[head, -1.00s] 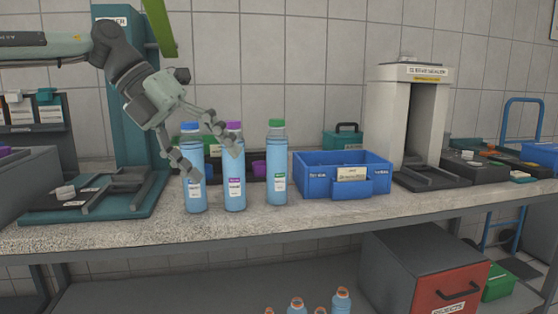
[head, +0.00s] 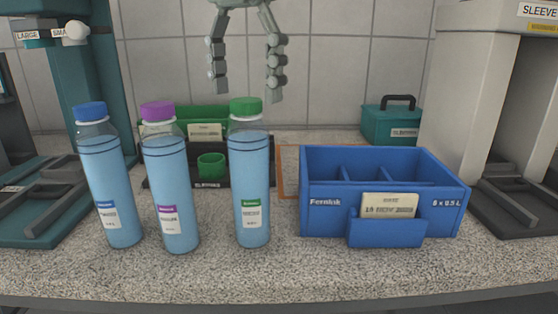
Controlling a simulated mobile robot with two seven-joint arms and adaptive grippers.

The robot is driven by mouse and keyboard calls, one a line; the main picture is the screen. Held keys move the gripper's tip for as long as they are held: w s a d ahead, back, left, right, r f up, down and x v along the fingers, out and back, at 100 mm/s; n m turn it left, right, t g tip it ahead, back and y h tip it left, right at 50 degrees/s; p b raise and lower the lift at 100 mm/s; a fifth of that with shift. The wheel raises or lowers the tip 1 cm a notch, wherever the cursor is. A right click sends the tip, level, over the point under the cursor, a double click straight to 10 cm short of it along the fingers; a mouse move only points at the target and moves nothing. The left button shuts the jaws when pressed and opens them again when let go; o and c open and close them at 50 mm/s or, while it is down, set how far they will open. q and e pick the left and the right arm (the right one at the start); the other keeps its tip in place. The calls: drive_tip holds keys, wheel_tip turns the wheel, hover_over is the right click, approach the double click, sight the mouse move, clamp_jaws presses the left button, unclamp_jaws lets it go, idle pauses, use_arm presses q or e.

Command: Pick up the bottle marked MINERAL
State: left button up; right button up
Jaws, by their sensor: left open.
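Three clear bottles of blue liquid stand upright in a row on the speckled counter in the head view. They are a blue-capped bottle (head: 108,190), a purple-capped bottle (head: 168,192) and a green-capped bottle (head: 249,188). Each has a small label with a band matching its cap. The lettering is too small to read, so I cannot tell which says MINERAL. My left gripper (head: 245,92) is open and empty, fingers pointing down, at the top of the picture. In the picture its fingertips are just above the green cap. My right gripper is not in view.
A blue divided crate (head: 450,208) with a date card stands right of the bottles. A dark rack (head: 262,170) with a green cup (head: 211,167) is behind them. A teal case (head: 391,124) sits farther back. The counter's front strip is clear.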

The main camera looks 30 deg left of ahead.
sight(248, 135)
use_arm(q)
drive_tip(key=shift+w+f, duration=0.1)
drive_tip(key=shift+w, duration=0.35)
drive_tip(key=shift+f, duration=0.25)
drive_tip(key=f, duration=0.3)
drive_tip(key=s+f, duration=0.1)
drive_tip(key=f, duration=0.2)
drive_tip(key=shift+s+d+f, duration=0.1)
drive_tip(key=shift+s+f, duration=0.05)
drive_tip(key=shift+f, duration=0.35)
drive_tip(key=shift+c, duration=0.3)
drive_tip(key=shift+r, duration=0.1)
clamp_jaws()
